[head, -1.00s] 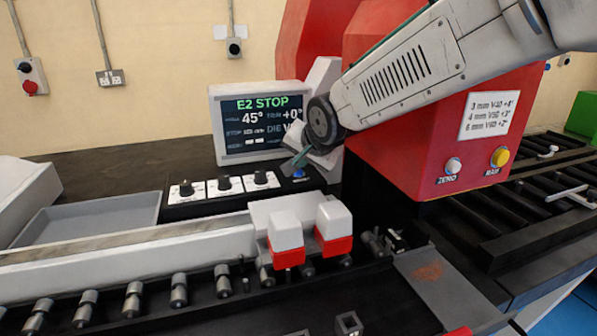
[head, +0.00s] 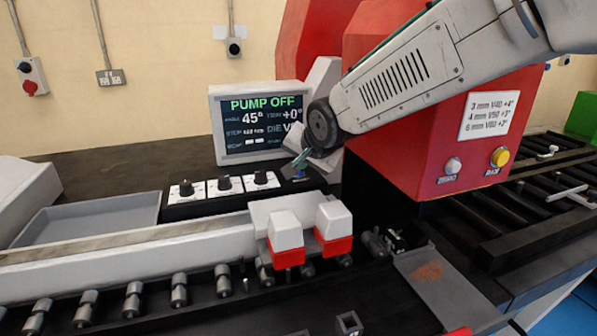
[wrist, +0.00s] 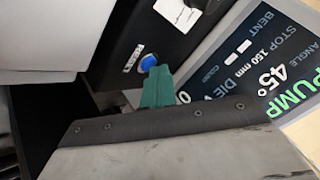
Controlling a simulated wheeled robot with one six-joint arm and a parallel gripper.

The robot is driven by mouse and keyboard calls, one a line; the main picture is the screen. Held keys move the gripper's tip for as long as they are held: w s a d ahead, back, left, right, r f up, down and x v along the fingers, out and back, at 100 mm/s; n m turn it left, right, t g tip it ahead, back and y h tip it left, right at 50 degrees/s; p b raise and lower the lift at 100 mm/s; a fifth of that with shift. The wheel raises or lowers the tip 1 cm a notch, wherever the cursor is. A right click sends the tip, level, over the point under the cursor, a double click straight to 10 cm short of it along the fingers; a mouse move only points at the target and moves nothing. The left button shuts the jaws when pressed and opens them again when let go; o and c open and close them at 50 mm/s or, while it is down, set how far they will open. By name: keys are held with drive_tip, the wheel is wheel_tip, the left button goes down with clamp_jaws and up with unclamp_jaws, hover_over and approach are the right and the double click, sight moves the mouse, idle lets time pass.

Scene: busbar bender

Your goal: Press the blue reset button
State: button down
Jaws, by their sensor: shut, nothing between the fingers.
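The blue reset button (wrist: 148,62) sits on the front of the black control box, beside a small white label. The gripper is shut and empty. Its green fingers also show in the wrist view (wrist: 157,86), with the tips at the button's edge. I cannot tell whether they touch it. The screen (head: 258,122) above the box reads "PUMP OFF" in green, with 45° below.
Three black knobs (head: 224,183) on white plates stand left of the button. Two white-and-red blocks (head: 286,238) stand in front of the box. The red machine (head: 430,150) with a white and a yellow button is close on the right. A grey tray (head: 90,218) lies at left.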

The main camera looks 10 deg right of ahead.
sight(300, 177)
drive_tip(key=shift+r, duration=0.75)
drive_tip(key=shift+r, duration=2.55)
